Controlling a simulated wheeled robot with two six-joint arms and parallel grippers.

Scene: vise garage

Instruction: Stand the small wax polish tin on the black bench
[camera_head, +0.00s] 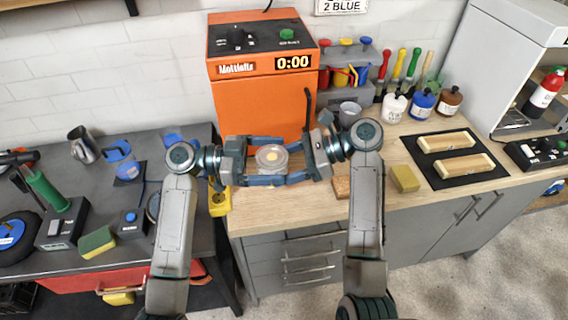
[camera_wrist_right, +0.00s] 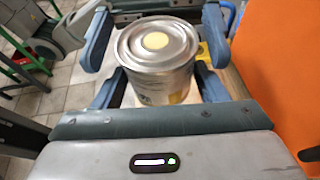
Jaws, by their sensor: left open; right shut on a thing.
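The small wax polish tin (camera_head: 271,158) is a silver can with a pale round spot on its lid. It is held upright in the air before the orange machine, and fills the middle of the right wrist view (camera_wrist_right: 158,60). My right gripper (camera_head: 287,162) is shut on it from the right. My left gripper (camera_head: 258,160) faces it from the left, open, with its fingers on either side of the tin. Contact of the left fingers cannot be told. The black bench (camera_head: 85,180) is at the left, below and beyond my left arm.
On the black bench are a metal jug (camera_head: 83,146), a blue-topped item (camera_head: 122,160), a sponge (camera_head: 97,241) and a green-handled tool (camera_head: 48,192). Bare patches lie between them. The orange machine (camera_head: 262,80) stands close behind the grippers on the wooden counter (camera_head: 300,205).

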